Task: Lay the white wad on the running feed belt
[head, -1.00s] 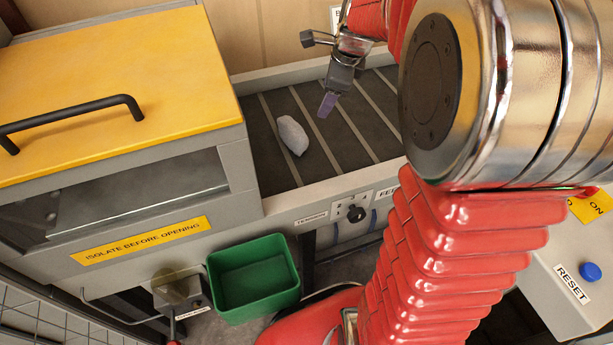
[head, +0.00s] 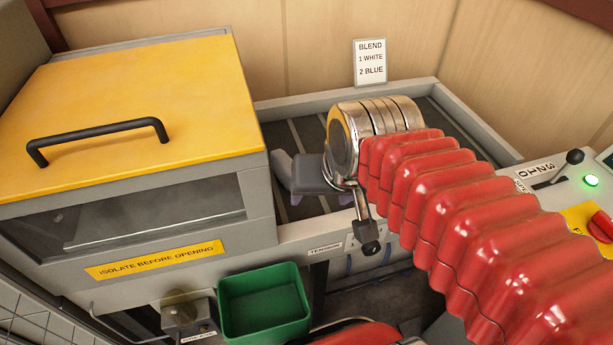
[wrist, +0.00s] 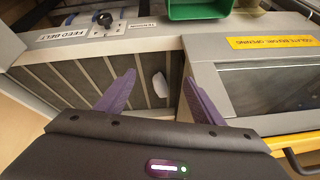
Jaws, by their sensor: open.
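The white wad (head: 282,168) lies on the dark slatted feed belt (head: 310,130), close to the mouth of the grey housing. In the head view my gripper hides part of it. In the wrist view the whole wad (wrist: 160,84) shows on the belt (wrist: 75,78), between the lines of my two purple fingers. My gripper (wrist: 158,77) is open and empty, with its fingers spread. In the head view it is low over the near part of the belt, just right of the wad. I cannot tell its exact height above the belt.
The grey housing with a yellow lid (head: 140,110) and black handle stands left of the belt. A green bin (head: 264,303) hangs in front. A card reading 1 white, 2 blue (head: 370,63) stands behind the belt. A control panel with a lit green lamp (head: 591,180) is at right.

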